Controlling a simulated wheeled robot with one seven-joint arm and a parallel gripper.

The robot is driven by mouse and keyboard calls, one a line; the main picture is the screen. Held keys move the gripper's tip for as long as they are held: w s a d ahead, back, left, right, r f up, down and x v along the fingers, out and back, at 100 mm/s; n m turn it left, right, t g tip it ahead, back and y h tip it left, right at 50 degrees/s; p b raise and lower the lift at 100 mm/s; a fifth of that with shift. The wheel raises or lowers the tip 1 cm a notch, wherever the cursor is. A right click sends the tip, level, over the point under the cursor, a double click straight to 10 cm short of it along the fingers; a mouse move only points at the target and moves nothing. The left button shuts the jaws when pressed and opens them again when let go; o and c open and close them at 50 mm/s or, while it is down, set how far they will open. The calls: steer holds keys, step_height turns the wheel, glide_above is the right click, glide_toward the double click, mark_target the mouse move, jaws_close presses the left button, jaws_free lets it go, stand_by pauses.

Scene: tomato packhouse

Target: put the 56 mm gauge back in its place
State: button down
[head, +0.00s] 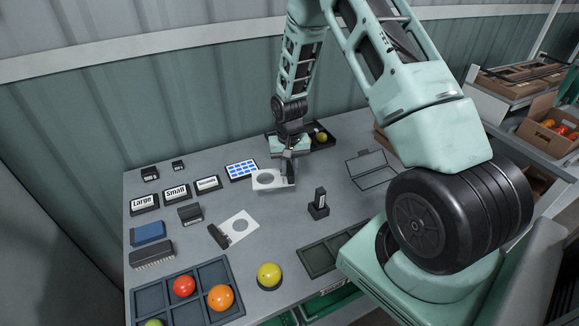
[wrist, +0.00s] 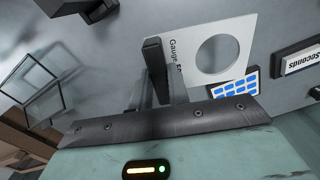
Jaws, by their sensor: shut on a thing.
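A white gauge plate with a round hole (head: 270,180) is in my gripper (head: 288,168), near the middle of the table. Whether the plate touches the table is unclear. A second white plate with a grey round hole (head: 246,219) and a black handle piece lies in front of it. Black slotted blocks stand at left (head: 190,213) and right (head: 318,205); the right one holds an upright dark piece.
Large (head: 144,203), Small (head: 176,192) and Seconds (head: 207,184) signs stand at left, next to a blue-patterned panel (head: 241,170). A divided tray (head: 150,300) with tomatoes is at front left. A yellow tomato (head: 269,274) sits on a round stand. A wire frame (head: 372,170) stands at right.

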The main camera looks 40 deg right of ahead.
steer(key=shift+f+b, duration=2.1)
steer(key=shift+f, duration=1.15)
steer(key=shift+f, duration=0.4)
steer(key=c, duration=1.3)
jaws_free()
steer(key=shift+c, duration=1.4)
steer(key=shift+r, duration=0.15)
steer(key=shift+r+p, duration=2.35)
steer(key=shift+r, duration=1.1)
